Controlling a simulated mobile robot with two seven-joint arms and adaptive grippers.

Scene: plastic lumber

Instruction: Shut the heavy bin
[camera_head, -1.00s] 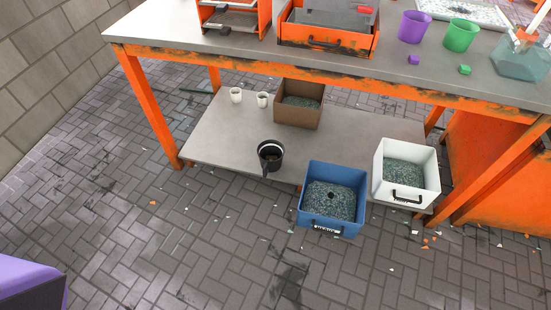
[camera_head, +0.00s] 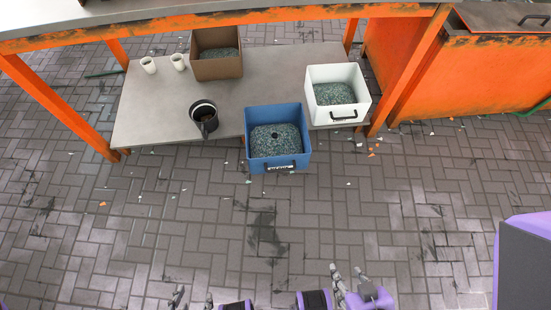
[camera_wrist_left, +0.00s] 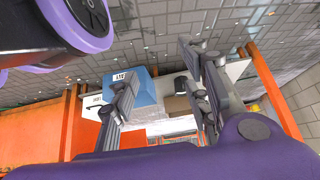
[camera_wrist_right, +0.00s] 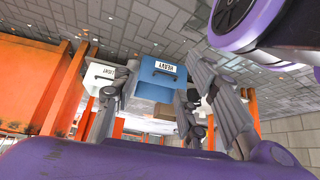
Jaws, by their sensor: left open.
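The heavy bin (camera_head: 277,166) is a blue open-topped box with grey-green granules inside and a dark handle on its front. It sits at the front edge of the low shelf (camera_head: 150,110) and sticks out past it. Its HEAVY label shows in the right wrist view (camera_wrist_right: 157,88); it also shows in the left wrist view (camera_wrist_left: 145,92). My left gripper (camera_head: 193,298) and my right gripper (camera_head: 348,273) are at the bottom of the head view, both open and empty, apart from the bin.
A white bin (camera_head: 337,98) stands right of the blue one. A brown box (camera_head: 217,69), two white cups (camera_head: 148,65) and a black pot (camera_head: 204,122) are on the shelf. An orange table leg (camera_head: 412,70) stands at right. The paved floor in front is mostly clear, with small scraps.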

